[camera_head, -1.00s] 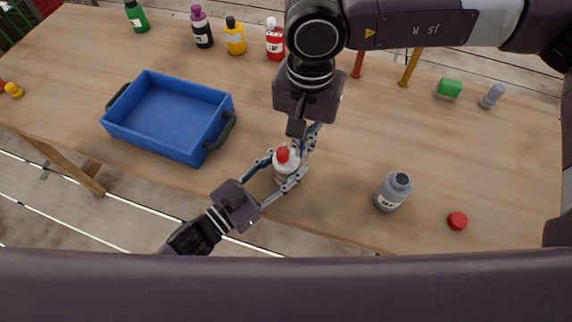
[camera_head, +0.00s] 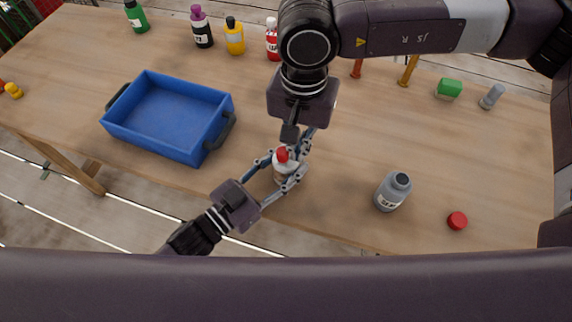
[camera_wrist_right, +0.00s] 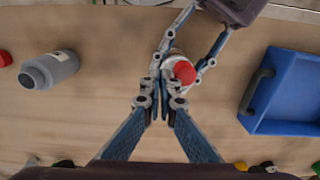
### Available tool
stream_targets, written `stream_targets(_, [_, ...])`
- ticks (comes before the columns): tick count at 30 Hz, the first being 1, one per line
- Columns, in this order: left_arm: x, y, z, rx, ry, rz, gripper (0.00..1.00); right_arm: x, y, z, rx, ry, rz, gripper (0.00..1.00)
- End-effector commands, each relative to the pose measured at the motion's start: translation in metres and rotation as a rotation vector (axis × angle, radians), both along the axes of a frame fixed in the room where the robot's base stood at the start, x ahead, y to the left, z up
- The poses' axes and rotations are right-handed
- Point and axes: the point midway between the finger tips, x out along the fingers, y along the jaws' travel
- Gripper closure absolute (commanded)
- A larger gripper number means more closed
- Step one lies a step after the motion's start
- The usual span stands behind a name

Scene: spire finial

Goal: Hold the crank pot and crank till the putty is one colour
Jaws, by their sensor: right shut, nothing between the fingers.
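The crank pot (camera_head: 280,174) is a small pale pot with a red knob on top, upright near the table's front edge. The red knob (camera_wrist_right: 184,72) also shows in the right wrist view. My left gripper (camera_head: 282,172) comes in from the lower left, its fingers on both sides of the pot and closed on it. My right gripper (camera_head: 303,143) points down from above, just behind and right of the pot. Its fingers (camera_wrist_right: 162,92) are together and empty, beside the red knob. The putty inside the pot is hidden.
A blue tray (camera_head: 115,121) stands left of the pot. A grey bottle (camera_head: 392,191) and a red cap (camera_head: 457,220) are to the right. Several coloured bottles (camera_head: 234,37) line the back. A green block (camera_head: 449,88) and a small grey bottle (camera_head: 492,96) lie back right.

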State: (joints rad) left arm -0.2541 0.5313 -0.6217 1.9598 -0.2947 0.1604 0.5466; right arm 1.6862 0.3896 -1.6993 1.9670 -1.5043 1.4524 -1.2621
Motion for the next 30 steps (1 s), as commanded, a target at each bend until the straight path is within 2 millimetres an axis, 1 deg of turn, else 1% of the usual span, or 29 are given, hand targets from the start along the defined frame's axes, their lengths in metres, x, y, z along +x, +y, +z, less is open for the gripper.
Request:
stream_targets(4, [0.0000,0.0000,0.0001,0.000,0.000,0.000,0.88,-0.0004,0.0038,0.0000,0.000,0.000,-0.002,1.00])
stream_targets(30, [0.0000,-0.0001,0.0000,0.000,0.000,0.000,0.88,-0.0061,0.0107,0.0001,0.003,0.001,0.001,1.00])
